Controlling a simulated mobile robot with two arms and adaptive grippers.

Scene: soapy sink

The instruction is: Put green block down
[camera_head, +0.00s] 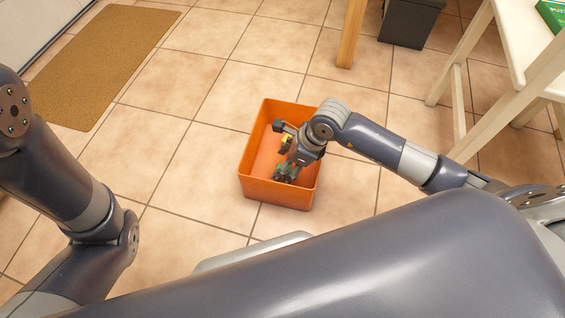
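An orange bin (257,160) stands on the tiled floor in the middle of the head view. My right gripper (284,173) reaches down into the bin from the right. A small dark green shape shows at its fingers, low in the bin; it is too small to tell whether this is the green block, and whether the fingers are shut on it or apart. The gripper hides part of the bin's floor. My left arm comes in at the left edge, and its gripper is out of view.
A small yellow patch (287,138) shows beside the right gripper, inside the bin's outline. A brown mat (105,60) lies at upper left. A dark container (410,22) and wooden furniture legs (352,35) stand at upper right. Floor left of the bin is clear.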

